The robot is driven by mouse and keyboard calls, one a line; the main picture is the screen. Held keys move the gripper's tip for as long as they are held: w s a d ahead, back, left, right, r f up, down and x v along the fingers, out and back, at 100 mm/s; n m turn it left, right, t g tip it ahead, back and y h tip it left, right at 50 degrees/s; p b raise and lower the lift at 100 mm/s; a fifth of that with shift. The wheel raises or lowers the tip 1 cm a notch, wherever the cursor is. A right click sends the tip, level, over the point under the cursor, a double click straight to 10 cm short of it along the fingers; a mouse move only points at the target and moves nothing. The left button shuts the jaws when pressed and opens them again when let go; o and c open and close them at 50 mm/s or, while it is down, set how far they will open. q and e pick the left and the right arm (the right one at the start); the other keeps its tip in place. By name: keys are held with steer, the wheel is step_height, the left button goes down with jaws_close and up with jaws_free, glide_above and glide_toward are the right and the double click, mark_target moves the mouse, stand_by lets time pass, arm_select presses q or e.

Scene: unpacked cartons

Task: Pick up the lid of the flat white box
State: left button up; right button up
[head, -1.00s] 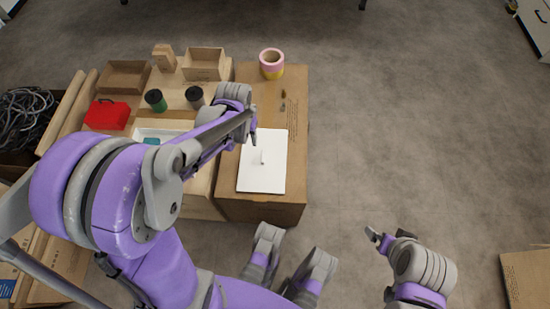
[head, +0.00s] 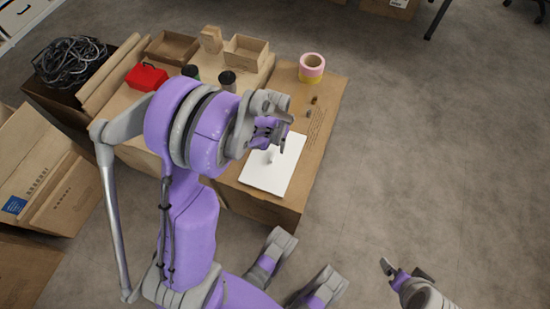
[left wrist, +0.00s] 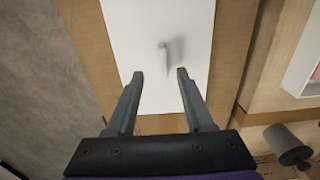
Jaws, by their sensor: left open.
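The lid (head: 284,172) is a flat white panel with a small upright knob, lying on a brown carton. In the left wrist view the lid (left wrist: 130,30) fills the upper middle, with its knob (left wrist: 163,58) just ahead of the fingertips, roughly between their lines. My left gripper (head: 279,146) is over the far part of the lid; in the wrist view its fingers (left wrist: 160,74) are apart and empty. An open white-walled box (left wrist: 298,78), perhaps the lid's box, shows at the wrist view's right edge. My right gripper (head: 406,271) is low at the right, away from the carton.
The lid's carton (head: 325,100) also bears a pink and yellow tape roll (head: 311,67). To its left are a dark cup (head: 227,80), a red object (head: 147,76) and open small boxes (head: 246,51). My left arm hides part of that surface. Floor right of the carton is clear.

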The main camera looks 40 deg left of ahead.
mark_target(274, 154)
arm_select(q)
steer(key=f, duration=0.2)
steer(key=f+b, duration=0.1)
steer(key=f, duration=0.1)
steer(key=f+b, duration=0.1)
steer(key=f, duration=0.1)
steer(key=shift+w+a+f, duration=0.1)
steer(key=shift+a+f, duration=0.15)
steer(key=shift+a, duration=0.05)
steer(key=shift+c, duration=0.3)
jaws_close()
